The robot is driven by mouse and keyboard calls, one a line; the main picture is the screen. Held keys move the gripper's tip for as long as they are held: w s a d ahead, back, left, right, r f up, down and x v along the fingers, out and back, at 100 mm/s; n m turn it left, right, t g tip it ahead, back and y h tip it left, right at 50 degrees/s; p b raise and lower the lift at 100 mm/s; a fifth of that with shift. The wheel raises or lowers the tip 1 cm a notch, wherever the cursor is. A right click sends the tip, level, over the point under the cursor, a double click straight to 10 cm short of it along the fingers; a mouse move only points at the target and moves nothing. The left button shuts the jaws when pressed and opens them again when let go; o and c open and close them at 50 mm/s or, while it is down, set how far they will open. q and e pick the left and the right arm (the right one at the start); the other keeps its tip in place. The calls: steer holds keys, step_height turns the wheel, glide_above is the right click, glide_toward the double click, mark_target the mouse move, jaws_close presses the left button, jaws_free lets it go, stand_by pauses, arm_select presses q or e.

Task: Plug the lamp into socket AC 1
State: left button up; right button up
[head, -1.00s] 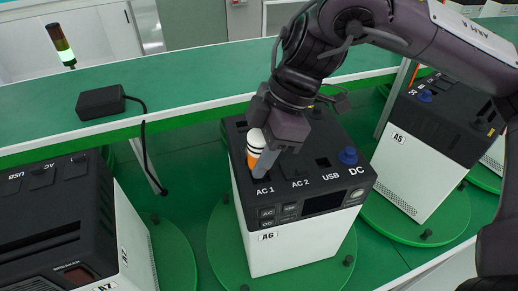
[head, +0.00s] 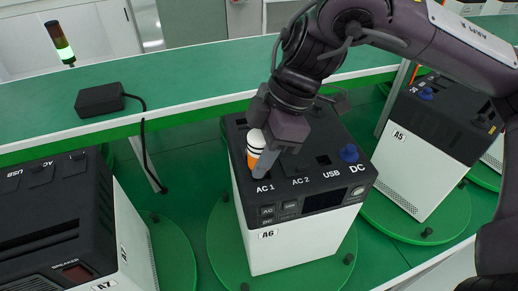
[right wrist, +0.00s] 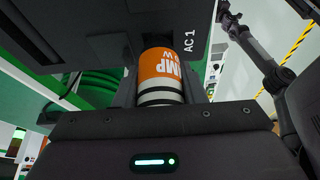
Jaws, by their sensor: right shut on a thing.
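The power station A6 (head: 300,238), a white box with a black top, stands on a green turntable disc. Its top carries sockets marked AC 1, AC 2, USB and DC. My right gripper (head: 262,160) is shut on the orange, white and black lamp plug (head: 255,150), right over the AC 1 socket. In the right wrist view the plug (right wrist: 161,75) reads "MP" and its end meets the dark panel beside the AC 1 label (right wrist: 189,41). The AC 1 opening is hidden, so I cannot tell how deep the plug sits. My left gripper is not in view.
Station A5 (head: 405,185) stands to the right and station A7 (head: 130,240) to the left. A black adapter (head: 100,98) with a hanging cord lies on the green shelf (head: 190,85) behind. A blue knob (head: 349,153) stands up by DC.

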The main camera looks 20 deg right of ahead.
steer(key=shift+f+b, duration=0.45)
steer(key=shift+f, duration=0.5)
steer(key=o, duration=0.8)
steer(key=shift+c, duration=0.2)
steer(key=o, duration=0.4)
steer(key=shift+s+r, duration=0.15)
steer(key=shift+s, duration=0.05)
steer(key=shift+w, duration=0.25)
